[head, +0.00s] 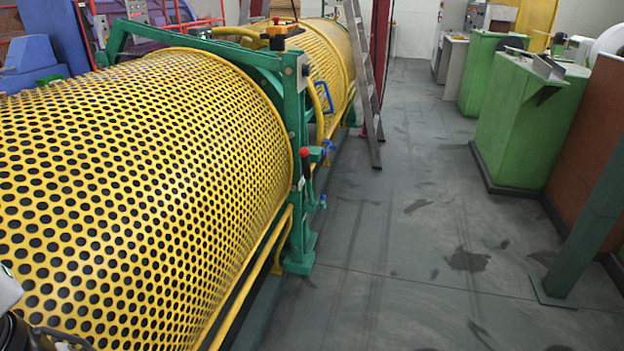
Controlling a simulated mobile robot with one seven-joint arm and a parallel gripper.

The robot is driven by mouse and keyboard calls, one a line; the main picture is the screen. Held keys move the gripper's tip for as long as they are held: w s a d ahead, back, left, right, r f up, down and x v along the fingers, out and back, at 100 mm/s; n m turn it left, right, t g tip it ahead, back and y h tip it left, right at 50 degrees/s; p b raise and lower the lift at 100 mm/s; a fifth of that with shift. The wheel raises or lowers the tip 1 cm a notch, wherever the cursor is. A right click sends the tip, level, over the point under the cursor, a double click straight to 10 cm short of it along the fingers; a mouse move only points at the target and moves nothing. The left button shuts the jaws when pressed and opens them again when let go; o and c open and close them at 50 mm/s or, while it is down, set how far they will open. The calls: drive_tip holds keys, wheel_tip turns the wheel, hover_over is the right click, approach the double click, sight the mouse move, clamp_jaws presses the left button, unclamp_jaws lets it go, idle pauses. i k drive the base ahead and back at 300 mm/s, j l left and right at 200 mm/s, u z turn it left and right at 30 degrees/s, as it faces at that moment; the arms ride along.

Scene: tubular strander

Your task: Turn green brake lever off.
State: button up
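A lever with a red ball knob (304,152) stands on the side of the green machine frame (298,100), between the two yellow perforated drums. I see no clearly green lever handle, so I cannot tell for certain whether this is the brake lever. My gripper is not in view; only a grey and black piece, probably of my arm, shows at the lower left edge.
The near yellow drum (140,190) fills the left side. Yellow pipes (260,270) run low along it. A blue handle (322,97) is on the frame. A ladder (362,75) stands beyond. Open grey floor (400,240) lies right, before green cabinets (525,120) and a post (590,215).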

sight(309, 183)
drive_tip(key=i+z, duration=0.2)
drive_tip(key=i, duration=0.4)
drive_tip(key=i+z, duration=0.2)
drive_tip(key=i, duration=0.45)
drive_tip(key=i+j+z, duration=0.2)
drive_tip(key=i, duration=0.4)
